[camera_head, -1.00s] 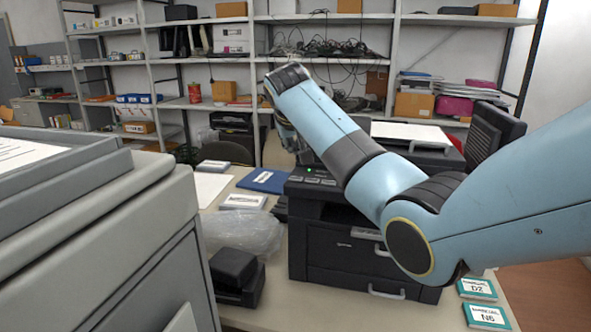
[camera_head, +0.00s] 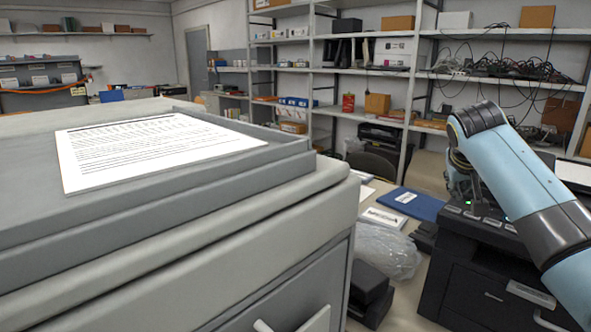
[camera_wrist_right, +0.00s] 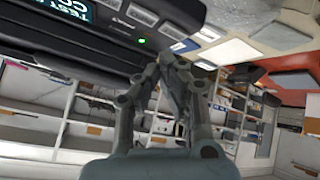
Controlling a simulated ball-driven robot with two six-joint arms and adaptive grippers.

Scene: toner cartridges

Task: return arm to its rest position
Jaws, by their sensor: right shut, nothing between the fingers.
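My right arm (camera_head: 520,175) comes in from the right in the head view, with blue links and dark joint bands. My right gripper (camera_head: 460,178) hangs below its wrist, partly hidden by the arm. In the right wrist view the right gripper (camera_wrist_right: 170,62) has its fingers together and holds nothing. It is close to the black printer (camera_wrist_right: 85,40); I cannot tell whether they touch. My left gripper is not in view.
The black printer (camera_head: 465,285) stands on the desk under my right arm. A large grey machine (camera_head: 290,235) with a printed sheet (camera_head: 150,150) on top fills the left. A plastic bag (camera_head: 388,250), a blue folder (camera_head: 410,203) and a black box (camera_head: 368,290) lie between them. Shelves (camera_head: 360,72) stand behind.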

